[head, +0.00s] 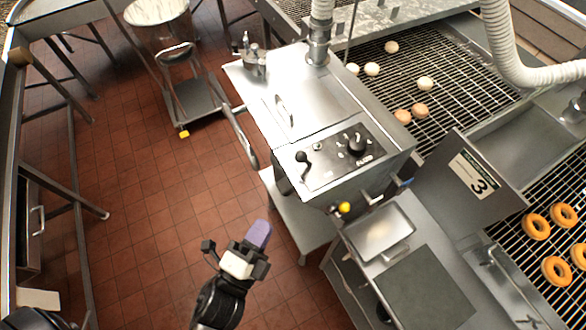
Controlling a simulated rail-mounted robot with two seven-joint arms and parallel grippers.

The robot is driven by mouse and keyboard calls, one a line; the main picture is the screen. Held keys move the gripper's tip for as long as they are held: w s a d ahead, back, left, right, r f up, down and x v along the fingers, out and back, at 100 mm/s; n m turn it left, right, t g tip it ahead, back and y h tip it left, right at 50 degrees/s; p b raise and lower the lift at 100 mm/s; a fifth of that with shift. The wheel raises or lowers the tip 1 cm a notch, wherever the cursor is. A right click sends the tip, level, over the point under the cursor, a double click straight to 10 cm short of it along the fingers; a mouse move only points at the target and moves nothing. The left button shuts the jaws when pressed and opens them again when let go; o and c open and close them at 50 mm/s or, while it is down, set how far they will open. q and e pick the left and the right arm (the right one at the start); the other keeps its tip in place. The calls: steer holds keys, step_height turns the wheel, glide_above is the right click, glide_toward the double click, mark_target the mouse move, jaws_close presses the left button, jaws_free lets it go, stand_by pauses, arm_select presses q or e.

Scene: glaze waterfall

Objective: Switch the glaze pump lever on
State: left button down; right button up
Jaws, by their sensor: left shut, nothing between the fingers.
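The steel machine's slanted front panel (331,170) carries a short black lever (302,157) at its left and a round black dial (357,143) at its right. A yellow ball knob (345,207) sits below the panel at the machine's front edge. The panel's labels are too small to read, so I cannot tell which control is the glaze pump lever. My left gripper (258,235), with purple fingertips, is shut and empty over the tiled floor, below and left of the panel in the picture. It is apart from the machine. My right gripper is not in view.
A steel tray (381,232) and a dark flat board (430,288) lie on the counter at the lower right. A wheeled cart (190,100) stands at the upper left. The red tiled floor (150,220) is open.

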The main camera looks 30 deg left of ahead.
arm_select(q)
steer(key=p, duration=0.4)
glide_toward(305, 160)
steer(key=w+a, duration=0.1)
steer(key=w, duration=0.4)
steer(key=shift+w+r, duration=0.4)
steer(key=shift+w, duration=0.4)
